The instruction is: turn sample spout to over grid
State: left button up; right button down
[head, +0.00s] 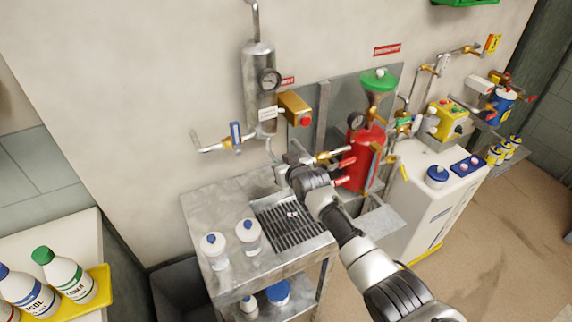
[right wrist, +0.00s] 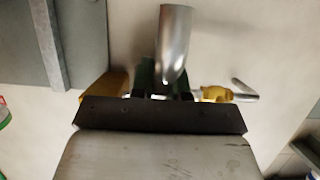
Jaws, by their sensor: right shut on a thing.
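The sample spout is a shiny metal tube (right wrist: 174,45) in the right wrist view, rising between the fingers of my right gripper (right wrist: 164,82). The gripper is shut on it. In the head view my right gripper (head: 284,172) is below the grey cylinder (head: 259,90) and near the back edge of the grid (head: 285,226). The arm hides part of the spout and the grid's right side there. The grid is a dark slatted drain set in a metal bench top. I cannot tell exactly which point the spout's mouth is over. My left gripper is not in view.
Two white bottles (head: 214,250) with blue caps stand on the metal bench (head: 205,205), left of the grid. A blue-handled valve pipe (head: 212,146) juts out at the left. A red cylinder (head: 364,155) and brass fittings crowd the arm's right.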

dwell(0.3)
jog(key=c, duration=1.1)
grip_release()
jog(key=shift+a, duration=0.1)
jog(key=shift+s+d+r, duration=0.2)
jog(key=shift+s+d, duration=0.1)
jog(key=shift+s, duration=0.2)
jog(key=v, duration=0.9)
jog(key=shift+s+d, duration=0.1)
jog(key=shift+s, duration=0.2)
